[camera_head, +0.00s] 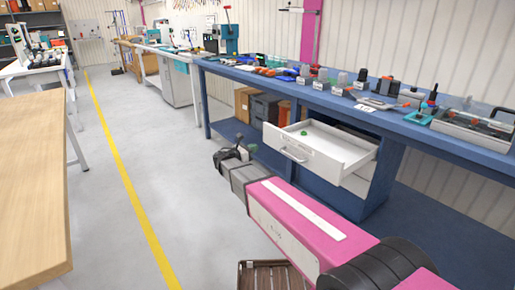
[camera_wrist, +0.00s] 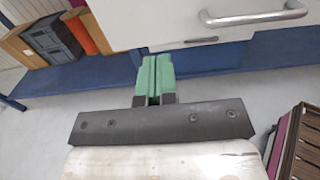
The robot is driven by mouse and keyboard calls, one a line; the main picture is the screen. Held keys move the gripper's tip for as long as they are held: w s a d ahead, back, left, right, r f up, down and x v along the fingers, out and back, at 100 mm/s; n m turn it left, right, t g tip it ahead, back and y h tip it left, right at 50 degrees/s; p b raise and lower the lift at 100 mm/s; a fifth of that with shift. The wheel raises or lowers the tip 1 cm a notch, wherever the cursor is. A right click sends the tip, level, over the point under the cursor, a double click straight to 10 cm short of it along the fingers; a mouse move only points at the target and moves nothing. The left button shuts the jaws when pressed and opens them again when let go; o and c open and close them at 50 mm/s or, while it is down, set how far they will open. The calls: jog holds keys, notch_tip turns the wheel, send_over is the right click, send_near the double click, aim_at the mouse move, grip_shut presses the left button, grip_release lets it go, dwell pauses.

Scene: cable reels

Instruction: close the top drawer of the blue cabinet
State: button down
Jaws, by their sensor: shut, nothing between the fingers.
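The top drawer (camera_head: 318,148) of the blue cabinet (camera_head: 345,198) is pulled out, its white front facing left with a metal handle. In the wrist view the drawer front (camera_wrist: 175,24) spans the top, with the handle (camera_wrist: 254,17) at the upper right. My gripper (camera_head: 246,142) is in front of the drawer, left of it in the head view. In the wrist view its green fingertips (camera_wrist: 154,72) are shut together and empty, just below the drawer front's lower edge in the picture. I cannot tell whether they touch it.
The blue workbench (camera_head: 285,82) above carries several tools and parts. Boxes (camera_head: 265,108) stand on its lower shelf. A brown slatted crate (camera_head: 270,275) is on the floor near my arm. A wooden table (camera_head: 35,170) is at left. The floor between is clear.

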aim_at(276, 140)
jog(key=x, duration=1.2)
jog(key=shift+d, duration=0.1)
jog(key=x, duration=3.2)
jog(key=shift+f, duration=0.15)
jog(key=shift+w+d, duration=0.2)
jog(key=shift+w, duration=0.05)
jog(key=shift+w+d, duration=0.1)
